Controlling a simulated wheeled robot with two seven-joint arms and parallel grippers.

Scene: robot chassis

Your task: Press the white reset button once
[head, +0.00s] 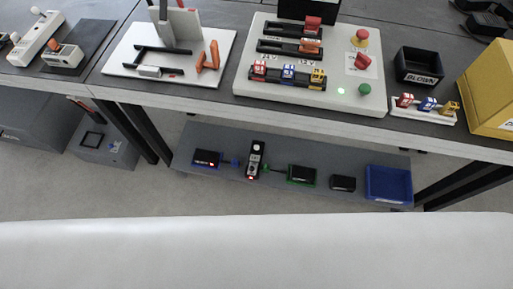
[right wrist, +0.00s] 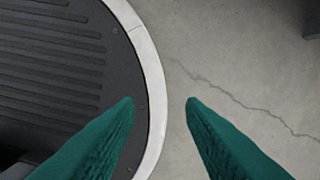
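A small upright black device (head: 255,160) stands on the grey lower shelf in the head view. It has a pale spot near its top and a red light near its base; the spot may be the white button, but it is too small to tell. My right gripper (right wrist: 160,102) shows in the right wrist view with two green fingers spread apart and nothing between them. It is over the floor and a dark ribbed round base with a white rim, far from the shelf. Neither gripper shows in the head view, and my left gripper is in no view.
The white control panel (head: 240,82) on the table has a red mushroom button (head: 362,34), a green button (head: 364,89) and a lit green lamp. Several small dark boxes and a blue tray (head: 388,183) are on the lower shelf. A yellow box (head: 490,90) stands at right.

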